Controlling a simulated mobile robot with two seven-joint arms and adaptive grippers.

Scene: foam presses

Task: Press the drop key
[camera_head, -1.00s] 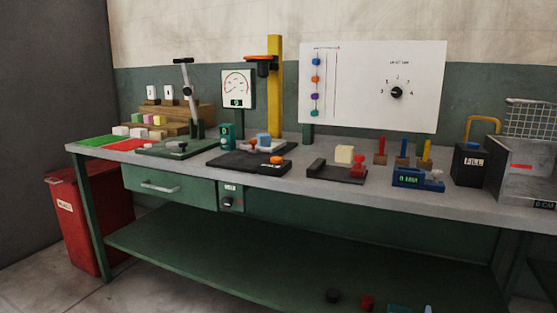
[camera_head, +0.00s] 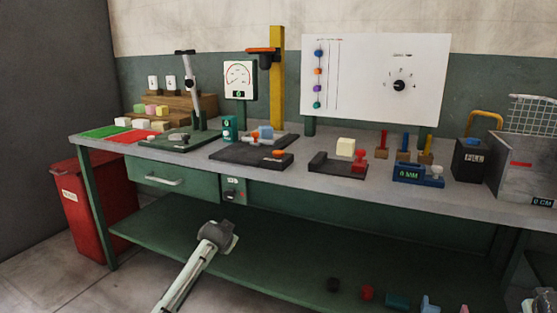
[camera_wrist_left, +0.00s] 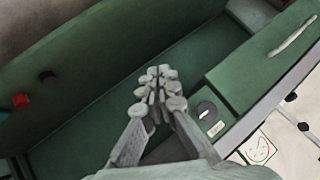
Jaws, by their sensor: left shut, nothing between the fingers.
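I cannot make out a key clearly marked drop. A small control box (camera_head: 233,190) with a dark round control hangs under the bench's front edge, right of the drawer; its label is too small to read. It also shows in the left wrist view (camera_wrist_left: 208,112).
The drawer (camera_head: 172,180) has a protruding handle. A red bin (camera_head: 83,215) stands at the bench's left. The benchtop holds a lever stand (camera_head: 192,90), a yellow post (camera_head: 277,75) and a FILL box (camera_head: 471,160). Free room lies before the bench.

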